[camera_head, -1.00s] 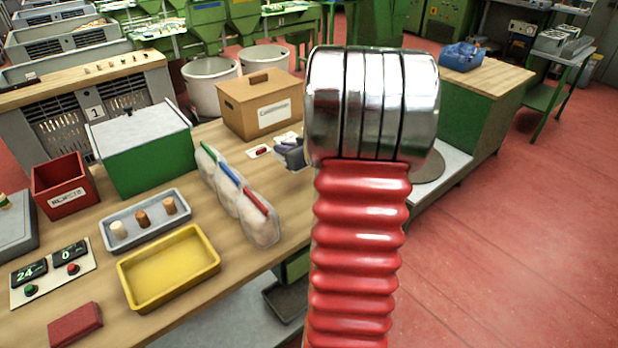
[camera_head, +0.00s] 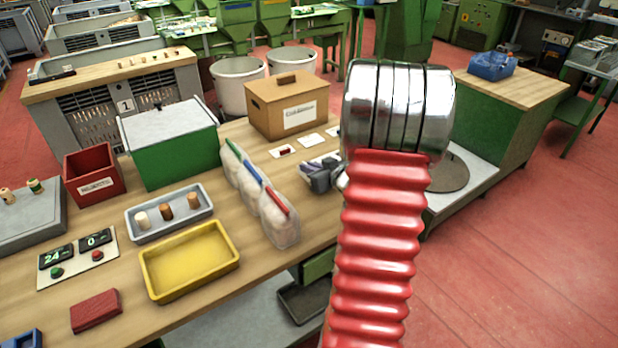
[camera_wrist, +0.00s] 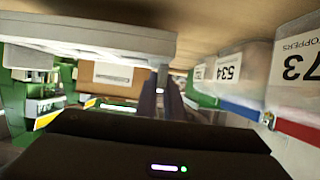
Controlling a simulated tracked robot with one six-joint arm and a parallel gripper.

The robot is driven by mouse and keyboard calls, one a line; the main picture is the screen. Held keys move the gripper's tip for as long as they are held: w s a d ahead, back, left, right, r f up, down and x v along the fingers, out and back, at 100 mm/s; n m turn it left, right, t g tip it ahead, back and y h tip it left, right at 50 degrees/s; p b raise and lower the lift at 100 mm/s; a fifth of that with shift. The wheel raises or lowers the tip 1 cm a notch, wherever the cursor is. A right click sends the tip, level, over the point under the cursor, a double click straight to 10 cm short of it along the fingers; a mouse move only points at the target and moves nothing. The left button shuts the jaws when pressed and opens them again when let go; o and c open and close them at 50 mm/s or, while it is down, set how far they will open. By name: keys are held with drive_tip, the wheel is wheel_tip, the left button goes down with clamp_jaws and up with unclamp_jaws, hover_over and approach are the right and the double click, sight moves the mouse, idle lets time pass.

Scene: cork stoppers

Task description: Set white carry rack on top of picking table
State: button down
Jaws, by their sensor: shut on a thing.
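My gripper (camera_head: 322,176) shows left of my red ribbed arm, over the right end of the wooden table (camera_head: 240,283), beside the filled bags. In the wrist view, which is upside down, its dark fingers (camera_wrist: 162,100) are close together at a pale grey-white slab (camera_wrist: 90,37). The slab looks like part of the white carry rack, held by its edge, with wood beyond it. In the head view the rack is mostly hidden behind my arm. I cannot tell whether it touches the table, or which bench is the picking table.
Filled bags (camera_head: 262,197), a yellow tray (camera_head: 190,262), a grey cork tray (camera_head: 168,213), a green box (camera_head: 172,150) and a cardboard box (camera_head: 288,105) crowd the table. Small cards (camera_head: 312,140) lie near my gripper. A wood-topped green cabinet (camera_head: 505,85) holds a blue basket (camera_head: 492,65).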

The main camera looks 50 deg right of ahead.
drive_tip(key=shift+f, duration=1.65)
drive_tip(key=shift+f, duration=0.1)
drive_tip(key=c, duration=1.9)
unclamp_jaws()
drive_tip(key=shift+o, duration=0.2)
drive_tip(key=shift+s+r, duration=0.25)
drive_tip(key=shift+s, duration=0.1)
drive_tip(key=v, duration=1.1)
drive_tip(key=shift+s, duration=0.15)
